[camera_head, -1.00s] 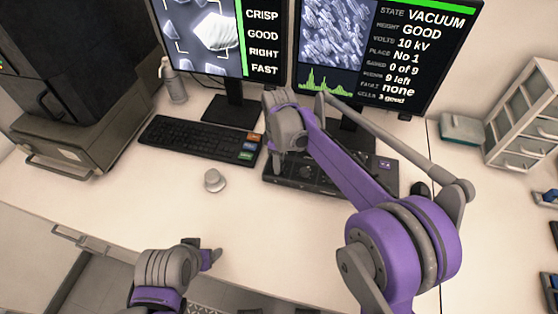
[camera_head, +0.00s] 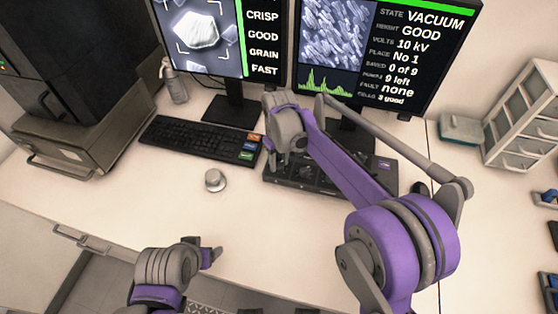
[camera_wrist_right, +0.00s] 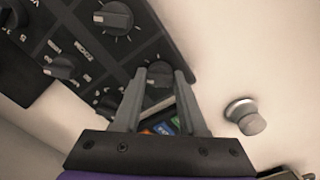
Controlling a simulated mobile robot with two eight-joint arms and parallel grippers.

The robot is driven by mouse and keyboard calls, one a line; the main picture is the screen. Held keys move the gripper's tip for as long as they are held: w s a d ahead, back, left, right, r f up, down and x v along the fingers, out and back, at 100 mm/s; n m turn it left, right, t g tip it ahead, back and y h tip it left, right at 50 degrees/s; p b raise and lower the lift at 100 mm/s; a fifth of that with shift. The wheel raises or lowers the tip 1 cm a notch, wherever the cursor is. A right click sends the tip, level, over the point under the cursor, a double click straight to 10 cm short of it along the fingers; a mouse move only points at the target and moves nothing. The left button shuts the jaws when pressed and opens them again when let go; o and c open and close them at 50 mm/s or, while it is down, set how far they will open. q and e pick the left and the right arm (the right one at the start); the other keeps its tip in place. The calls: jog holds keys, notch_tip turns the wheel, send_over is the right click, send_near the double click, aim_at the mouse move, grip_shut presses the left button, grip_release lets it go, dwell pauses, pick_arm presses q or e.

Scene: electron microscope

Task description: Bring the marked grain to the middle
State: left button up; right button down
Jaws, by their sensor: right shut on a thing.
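The left monitor (camera_head: 200,62) shows a pale, bright grain (camera_head: 196,30) inside white corner brackets, near their middle. The text beside it reads CRISP, GOOD, GRAIN, FAST. The dark control panel (camera_head: 300,178) with knobs lies on the desk in front of the right monitor. My right gripper (camera_wrist_right: 158,82) is shut on a knob (camera_wrist_right: 158,72) of this panel, in the right wrist view.
The right monitor (camera_head: 375,50) reads VACUUM, GOOD, saved 0 of 9. A keyboard (camera_head: 195,139) with coloured keys lies left of the panel. A small round grey knob-like object (camera_head: 215,180) stands on the open desk. A drawer unit (camera_head: 525,120) stands at the right.

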aim_at(279, 163)
jog(key=shift+m, duration=0.5)
jog(key=shift+c, duration=2.3)
grip_release()
notch_tip(279, 163, up, 11)
jog(key=p, duration=0.1)
jog(key=shift+f, duration=0.1)
